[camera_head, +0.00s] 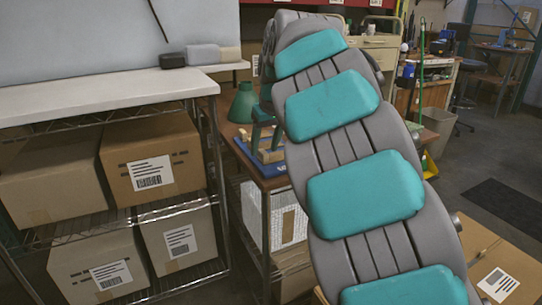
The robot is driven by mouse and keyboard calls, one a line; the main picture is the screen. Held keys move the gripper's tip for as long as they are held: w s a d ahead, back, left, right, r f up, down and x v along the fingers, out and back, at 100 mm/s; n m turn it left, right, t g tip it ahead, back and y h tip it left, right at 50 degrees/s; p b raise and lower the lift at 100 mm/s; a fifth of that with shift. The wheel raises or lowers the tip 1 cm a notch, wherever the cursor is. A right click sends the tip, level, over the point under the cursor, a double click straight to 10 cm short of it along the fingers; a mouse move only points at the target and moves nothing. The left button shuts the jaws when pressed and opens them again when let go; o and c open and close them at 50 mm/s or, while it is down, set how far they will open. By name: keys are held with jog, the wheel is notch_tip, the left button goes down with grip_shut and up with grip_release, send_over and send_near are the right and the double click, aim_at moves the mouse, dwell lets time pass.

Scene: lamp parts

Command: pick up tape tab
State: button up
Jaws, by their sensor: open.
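I cannot make out a tape tab in this view. A green lamp shade (243,103) stands on a small brown table (243,150) at the middle of the picture. Another dark green part (263,134) stands just right of it, partly behind my arm. A blue tray or mat (263,168) with small pale and yellowish pieces lies on the table, its right side hidden. My grey arm with teal pads fills the middle right and bends over at the top. My gripper does not show; the arm hides that area.
A white-topped wire rack (110,95) with several cardboard boxes (152,160) stands at the left, close to the table. A grey and beige object (203,55) and a dark one (172,60) lie on its top. Another carton (500,275) is at lower right. Open floor shows at right.

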jog(key=shift+w+a+f, duration=0.15)
jog(key=shift+w+f, duration=0.15)
jog(key=shift+f, duration=0.35)
grip_shut()
